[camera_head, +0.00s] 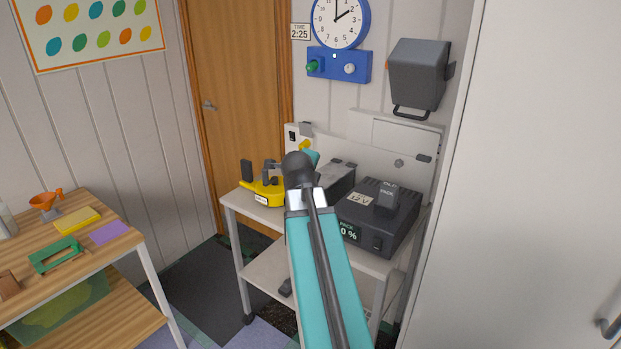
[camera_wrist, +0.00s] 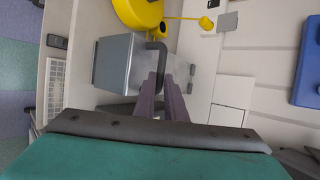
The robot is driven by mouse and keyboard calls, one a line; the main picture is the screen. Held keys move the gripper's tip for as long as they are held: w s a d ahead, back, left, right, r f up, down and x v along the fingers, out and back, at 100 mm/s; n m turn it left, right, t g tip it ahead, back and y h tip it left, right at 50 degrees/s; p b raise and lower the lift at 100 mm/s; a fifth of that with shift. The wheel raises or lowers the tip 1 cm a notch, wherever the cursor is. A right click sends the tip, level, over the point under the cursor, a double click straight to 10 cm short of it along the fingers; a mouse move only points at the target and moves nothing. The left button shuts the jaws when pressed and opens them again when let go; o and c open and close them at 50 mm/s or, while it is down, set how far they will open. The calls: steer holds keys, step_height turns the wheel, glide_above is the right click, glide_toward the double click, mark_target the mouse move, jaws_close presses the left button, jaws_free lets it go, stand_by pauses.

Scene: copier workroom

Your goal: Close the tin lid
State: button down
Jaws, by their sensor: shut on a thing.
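The grey tin (camera_head: 338,182) stands on the white cart, partly hidden by my arm in the head view. In the wrist view its grey side (camera_wrist: 114,62) faces left, and two dark hinges sit on the back edge of its lighter lid (camera_wrist: 177,68). A dark bracket-shaped handle (camera_wrist: 158,47) sits at the lid's front side. My gripper (camera_wrist: 164,78) has its fingers together at this handle, shut on it. How far the lid stands open cannot be told. My arm hides the gripper's fingertips in the head view.
A yellow device (camera_head: 262,189) stands left of the tin and a dark 12 V charger (camera_head: 378,222) close to its right. A white back panel (camera_head: 385,150) rises behind. A wooden table (camera_head: 110,251) with small items stands at left; a tall white cabinet front (camera_head: 540,170) is at right.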

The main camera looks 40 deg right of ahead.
steer(key=shift+w+a+f+b, duration=0.15)
steer(key=shift+a+f+b, duration=0.25)
steer(key=shift+f, duration=0.4)
steer(key=c, duration=2.1)
jaws_free()
steer(key=shift+r, duration=0.1)
steer(key=shift+o, duration=1.4)
steer(key=shift+s+d, duration=0.15)
steer(key=shift+s, duration=0.05)
steer(key=shift+r, duration=0.1)
steer(key=b+v, duration=0.6)
steer(key=v, duration=0.7)
steer(key=shift+s+a+r, duration=0.15)
steer(key=shift+s+a, duration=0.05)
steer(key=shift+s, duration=0.05)
